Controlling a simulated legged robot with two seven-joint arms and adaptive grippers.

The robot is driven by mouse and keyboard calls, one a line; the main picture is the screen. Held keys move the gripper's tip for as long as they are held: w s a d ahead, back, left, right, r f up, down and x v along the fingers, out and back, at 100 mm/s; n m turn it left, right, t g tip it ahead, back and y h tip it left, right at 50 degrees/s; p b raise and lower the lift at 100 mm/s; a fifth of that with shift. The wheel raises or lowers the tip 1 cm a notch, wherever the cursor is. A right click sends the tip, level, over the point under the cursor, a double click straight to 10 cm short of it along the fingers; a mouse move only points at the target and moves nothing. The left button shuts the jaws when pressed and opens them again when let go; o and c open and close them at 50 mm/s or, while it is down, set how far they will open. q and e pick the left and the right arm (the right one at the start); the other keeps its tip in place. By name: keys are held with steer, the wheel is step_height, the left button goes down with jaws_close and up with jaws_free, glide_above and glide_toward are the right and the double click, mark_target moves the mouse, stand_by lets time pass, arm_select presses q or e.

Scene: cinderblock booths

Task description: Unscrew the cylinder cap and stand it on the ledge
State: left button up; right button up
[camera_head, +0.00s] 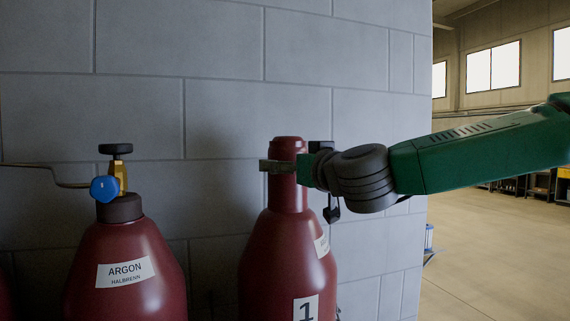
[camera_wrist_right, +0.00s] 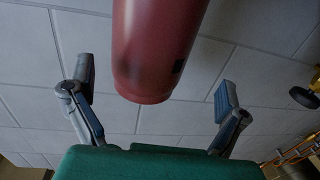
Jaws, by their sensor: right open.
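The red cylinder (camera_head: 290,250) with a "1" label stands in front of the block wall. Its tall dark-red cap (camera_head: 287,200) is upright on its top; it also shows in the right wrist view (camera_wrist_right: 160,45). My right gripper (camera_head: 275,166) reaches in from the right at the cap's upper part. In the right wrist view my right gripper (camera_wrist_right: 155,90) is open, one finger on each side of the cap's end, with gaps to both. I cannot make out the ledge for certain. My left gripper is out of view.
The block wall (camera_head: 225,110) is close behind. A small blue-and-white can (camera_head: 428,237) shows past the wall's right edge. Open floor (camera_head: 490,250) lies at right.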

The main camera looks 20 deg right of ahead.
steer(key=shift+w+a, duration=0.25)
steer(key=shift+w, duration=0.65)
steer(key=shift+w+d+f+p, duration=0.1)
steer(key=shift+w+d+p, duration=0.55)
steer(key=shift+w+d, duration=0.45)
steer(key=shift+w, duration=0.65)
steer(key=shift+w+a, duration=0.2)
steer(key=shift+a, duration=1)
steer(key=shift+d, duration=0.4)
steer(key=c, duration=1)
steer(key=shift+d, duration=0.3)
steer(key=c, duration=0.5)
steer(key=shift+d, duration=0.1)
steer(key=o, duration=0.4)
steer(key=shift+a, duration=0.35)
steer(key=c, duration=0.4)
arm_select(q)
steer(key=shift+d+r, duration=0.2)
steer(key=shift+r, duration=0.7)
